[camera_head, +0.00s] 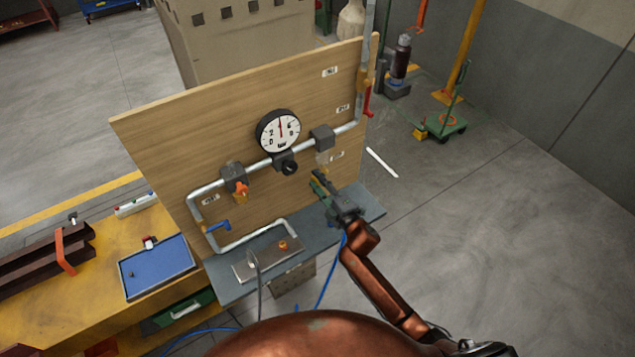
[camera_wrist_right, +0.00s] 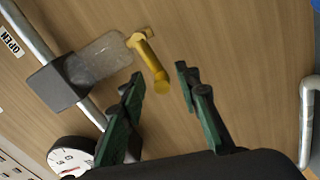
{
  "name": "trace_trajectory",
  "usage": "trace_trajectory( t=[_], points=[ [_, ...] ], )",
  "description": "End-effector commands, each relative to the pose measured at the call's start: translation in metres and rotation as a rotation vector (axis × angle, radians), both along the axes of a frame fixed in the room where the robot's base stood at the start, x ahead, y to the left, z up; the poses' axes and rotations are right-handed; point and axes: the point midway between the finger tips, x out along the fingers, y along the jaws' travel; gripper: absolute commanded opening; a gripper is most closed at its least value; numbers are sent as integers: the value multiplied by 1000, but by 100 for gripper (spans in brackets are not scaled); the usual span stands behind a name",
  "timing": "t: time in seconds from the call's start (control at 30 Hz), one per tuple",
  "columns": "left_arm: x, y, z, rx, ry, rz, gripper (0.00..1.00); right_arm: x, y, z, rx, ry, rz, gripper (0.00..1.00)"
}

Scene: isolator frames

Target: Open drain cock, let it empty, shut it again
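The drain cock (camera_wrist_right: 150,65) is a small yellow tap with a lever, at the end of a clear bowl (camera_wrist_right: 100,58) under a dark block (camera_wrist_right: 57,85) on the pipe. My right gripper (camera_wrist_right: 159,75) is open, with the free end of the yellow lever showing between its green fingertips. A gap shows on both sides of the lever. In the head view the right gripper (camera_head: 317,180) is just below the clear bowl (camera_head: 323,158); the cock is too small to make out there. Whether the bowl holds liquid cannot be told. My left gripper is not in view.
A round gauge (camera_head: 278,130), an orange-handled valve (camera_head: 241,192), a blue handle (camera_head: 218,226) and a red handle (camera_head: 367,103) sit along the pipe on the wooden panel (camera_head: 160,137). A grey shelf (camera_head: 227,289) runs below. A blue tray (camera_head: 155,267) lies on the yellow bench.

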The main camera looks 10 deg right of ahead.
Motion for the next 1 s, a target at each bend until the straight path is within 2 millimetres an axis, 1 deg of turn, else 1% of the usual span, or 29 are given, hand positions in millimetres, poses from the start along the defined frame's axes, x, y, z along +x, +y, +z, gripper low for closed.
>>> trace_trajectory(
  t=[0.13, 0.23, 0.37, 0.5, 0.7, 0.83, 1.0],
  points=[
    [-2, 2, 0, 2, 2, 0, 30, -4, -2, 0, -1, 0, 0, 30],
    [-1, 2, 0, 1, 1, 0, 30, -16, -6, -1, 0, 1, -1, 30],
    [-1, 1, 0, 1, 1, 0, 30, -40, -15, -1, -1, 2, -2, 30],
    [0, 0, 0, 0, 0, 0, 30, -69, -25, -1, -2, 2, -2, 30],
    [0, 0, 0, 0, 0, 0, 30, -100, -36, -1, -1, 2, -1, 30],
    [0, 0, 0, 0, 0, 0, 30, -110, -40, 0, 1, 1, -1, 30],
    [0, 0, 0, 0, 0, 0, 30, -114, -41, 0, 0, 0, -1, 30]
  ],
)
